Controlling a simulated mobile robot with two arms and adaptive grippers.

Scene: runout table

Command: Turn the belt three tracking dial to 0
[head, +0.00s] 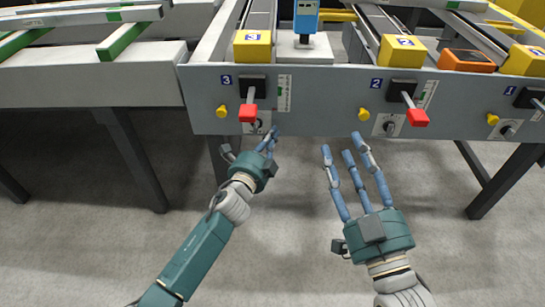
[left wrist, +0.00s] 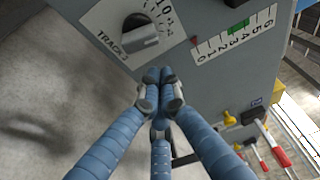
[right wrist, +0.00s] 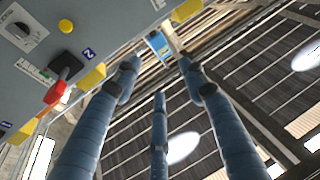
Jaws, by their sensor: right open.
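The belt three tracking dial (head: 258,125) is on the front panel below the number 3 sign, partly hidden behind a red lever handle and my left fingers. In the left wrist view it is a dark round knob (left wrist: 140,34) on a white plate with a printed scale; a pale mark shows on the knob's right side, but I cannot tell its exact number. My left gripper (head: 270,138) is just below the dial, its fingertips drawn together with nothing visible between them; they look apart from the knob. My right gripper (head: 345,145) is open and empty, in front of the panel below belt two.
A red-handled lever (head: 248,112) sticks out just above the dial, and a yellow button (head: 222,112) is left of it. Belt two has a similar red lever (head: 417,118) and dial (head: 388,126). The floor (head: 290,230) below the panel is clear.

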